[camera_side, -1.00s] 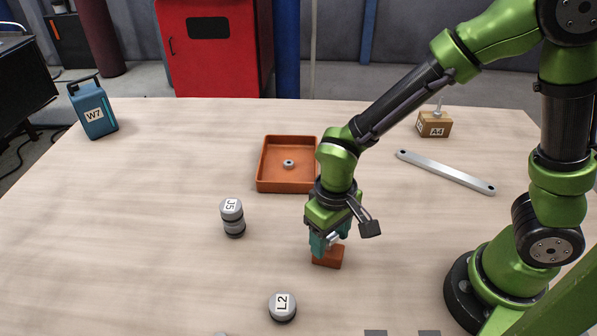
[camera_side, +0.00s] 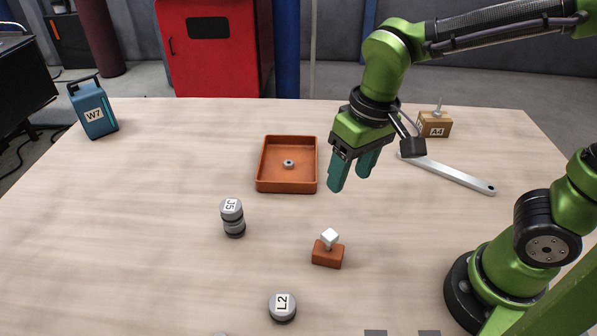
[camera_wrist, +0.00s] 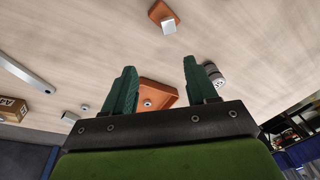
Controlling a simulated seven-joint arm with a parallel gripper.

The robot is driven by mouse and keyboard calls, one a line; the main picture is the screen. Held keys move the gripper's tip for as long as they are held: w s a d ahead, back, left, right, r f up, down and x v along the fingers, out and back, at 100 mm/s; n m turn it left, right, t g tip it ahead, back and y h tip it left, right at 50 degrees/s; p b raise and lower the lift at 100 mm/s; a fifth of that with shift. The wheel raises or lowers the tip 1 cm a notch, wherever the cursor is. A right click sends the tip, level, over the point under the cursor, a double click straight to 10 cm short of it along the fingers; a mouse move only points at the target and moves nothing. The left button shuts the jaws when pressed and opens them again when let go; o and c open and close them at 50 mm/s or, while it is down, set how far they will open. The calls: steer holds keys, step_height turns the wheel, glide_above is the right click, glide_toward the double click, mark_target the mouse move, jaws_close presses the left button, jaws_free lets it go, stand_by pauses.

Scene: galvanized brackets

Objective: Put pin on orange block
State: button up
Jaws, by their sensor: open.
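The orange block (camera_side: 328,255) lies on the table right of centre in the side view. In the wrist view the block (camera_wrist: 160,13) and the pin's head (camera_wrist: 169,27) are near the top edge. My gripper (camera_side: 351,180) is open and empty, raised above the table and apart from the pin, up and to its right. Its two teal fingers also show in the wrist view (camera_wrist: 160,80).
An orange tray (camera_side: 262,165) holding a small grey ring (camera_side: 289,164) is behind the block. Cylinders J5 (camera_side: 232,218) and L2 (camera_side: 282,307) stand nearby. A grey bar (camera_side: 450,174), box A4 (camera_side: 434,126) and blue can W7 (camera_side: 94,112) are farther off.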

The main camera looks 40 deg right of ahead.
steer(key=s+d+r+m+t+y, duration=0.1)
steer(key=s+d+r+m+t, duration=0.2)
steer(key=d, duration=0.6)
step_height(320, 180, up, 2)
steer(key=t, duration=0.3)
steer(key=shift+s, duration=0.3)
